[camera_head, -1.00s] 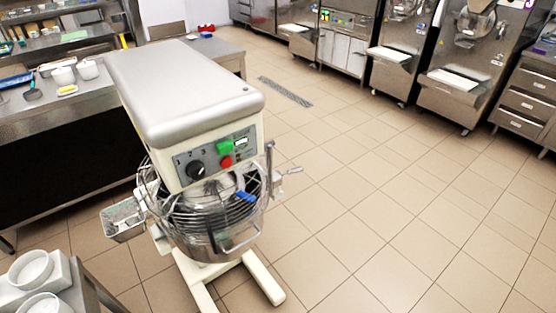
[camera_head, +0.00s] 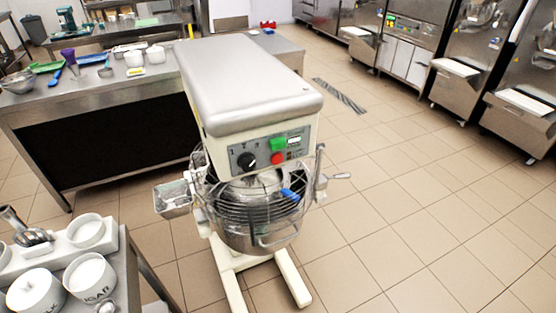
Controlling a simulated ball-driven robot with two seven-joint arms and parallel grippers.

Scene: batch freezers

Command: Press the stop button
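A floor-standing mixer (camera_head: 250,90) stands in the middle of the view. Its front panel carries a round red button (camera_head: 278,158), a green button (camera_head: 278,144) above it, and a black dial (camera_head: 246,160) to the left. A wire guard surrounds the steel bowl (camera_head: 250,238) below the panel. The red button is unobstructed. I cannot read a label on it. Neither of my grippers is in view.
A steel counter (camera_head: 110,97) with bowls and utensils stands behind the mixer on the left. A small table with white containers (camera_head: 90,275) is at the lower left. Steel machines (camera_head: 470,65) line the back right. The tiled floor (camera_head: 420,200) on the right is clear.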

